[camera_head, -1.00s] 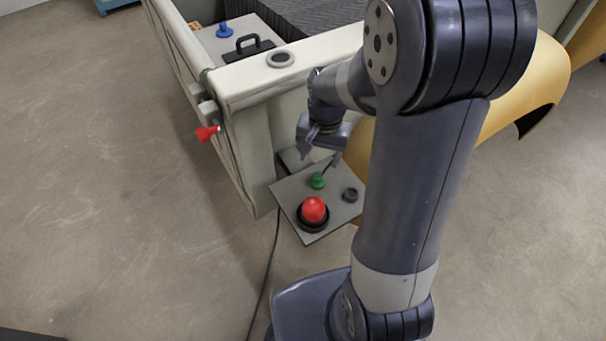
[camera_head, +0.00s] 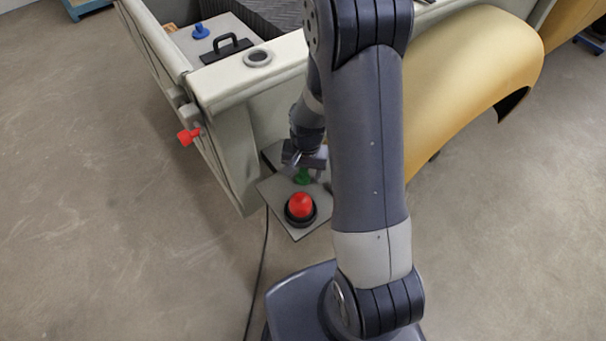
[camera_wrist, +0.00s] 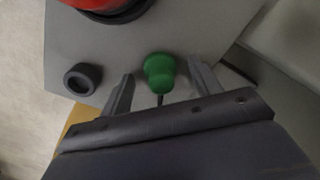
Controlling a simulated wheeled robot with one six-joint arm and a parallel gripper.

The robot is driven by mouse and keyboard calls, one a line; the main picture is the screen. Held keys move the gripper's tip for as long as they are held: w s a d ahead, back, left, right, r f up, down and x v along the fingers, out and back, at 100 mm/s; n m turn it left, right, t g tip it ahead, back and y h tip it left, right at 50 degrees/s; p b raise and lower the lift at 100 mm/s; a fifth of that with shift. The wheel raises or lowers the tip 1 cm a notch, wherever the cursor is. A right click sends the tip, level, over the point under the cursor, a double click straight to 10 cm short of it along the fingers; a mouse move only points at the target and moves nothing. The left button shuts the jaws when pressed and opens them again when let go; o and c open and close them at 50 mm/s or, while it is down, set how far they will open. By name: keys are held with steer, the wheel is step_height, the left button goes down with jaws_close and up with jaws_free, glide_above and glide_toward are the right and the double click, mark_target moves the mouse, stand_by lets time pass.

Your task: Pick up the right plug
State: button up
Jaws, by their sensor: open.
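A green plug (camera_head: 303,176) with a rounded head stands on a small grey panel (camera_head: 275,190) at the corner of the pale truck-like body. In the wrist view the green plug (camera_wrist: 159,68) sits between the two fingers of my gripper (camera_wrist: 161,72), with space visible on each side. My gripper (camera_head: 305,166) is open and close to the plug, and partly covers it in the head view. A thin dark stem or cable shows below the plug in the wrist view. A red plug (camera_head: 188,136) sticks out of the body's left side. A blue plug (camera_head: 200,31) stands inside the bed.
A red dome (camera_head: 301,205) in a black ring sits on the panel's near side. An empty black ring socket (camera_wrist: 82,79) is left of the plug in the wrist view. A black handle (camera_head: 227,48) lies in the bed. A black cable (camera_head: 262,265) runs along the floor.

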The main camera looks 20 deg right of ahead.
steer(key=shift+f, duration=0.1)
steer(key=c, duration=1.1)
steer(key=shift+o, duration=0.2)
